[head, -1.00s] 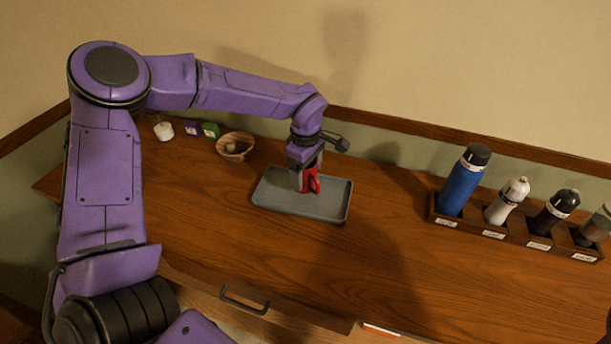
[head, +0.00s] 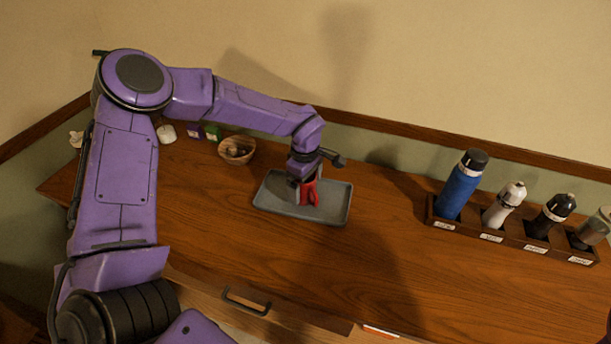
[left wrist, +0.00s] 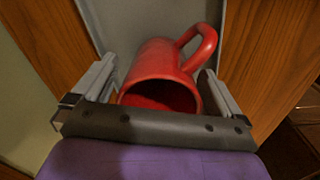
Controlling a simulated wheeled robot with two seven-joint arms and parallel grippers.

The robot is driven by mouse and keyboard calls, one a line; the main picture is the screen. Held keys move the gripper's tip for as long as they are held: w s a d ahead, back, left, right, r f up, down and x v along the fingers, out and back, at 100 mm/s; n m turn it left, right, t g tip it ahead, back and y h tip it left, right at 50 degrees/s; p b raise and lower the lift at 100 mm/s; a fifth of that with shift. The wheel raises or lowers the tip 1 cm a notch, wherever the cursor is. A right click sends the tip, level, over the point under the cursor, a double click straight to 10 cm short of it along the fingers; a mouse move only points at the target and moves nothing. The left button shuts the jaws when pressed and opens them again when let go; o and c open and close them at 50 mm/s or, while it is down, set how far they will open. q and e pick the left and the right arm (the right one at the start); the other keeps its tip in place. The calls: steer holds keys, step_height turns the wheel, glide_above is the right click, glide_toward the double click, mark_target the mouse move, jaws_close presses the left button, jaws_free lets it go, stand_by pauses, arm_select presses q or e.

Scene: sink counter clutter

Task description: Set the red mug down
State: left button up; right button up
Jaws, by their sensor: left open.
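The red mug (head: 311,192) is on the grey tray (head: 272,204), mostly hidden under my left gripper in the head view. In the left wrist view the red mug (left wrist: 165,75) shows its open mouth toward the camera and its handle at the upper right. My left gripper (left wrist: 158,88) is open, with one finger on each side of the mug. Whether a finger touches the mug is hard to tell. My left gripper (head: 304,190) also shows over the tray in the head view. My right gripper is not in view.
A wooden bowl (head: 237,149) stands left of the tray, with small boxes (head: 203,133) and a white item (head: 167,133) beyond. A rack (head: 481,230) at right holds several bottles, including a blue one (head: 461,187). The counter between tray and rack is clear.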

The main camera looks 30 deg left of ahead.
arm_select(q)
step_height(320, 180, up, 12)
steer(key=b, duration=0.1)
steer(key=shift+s, duration=0.15)
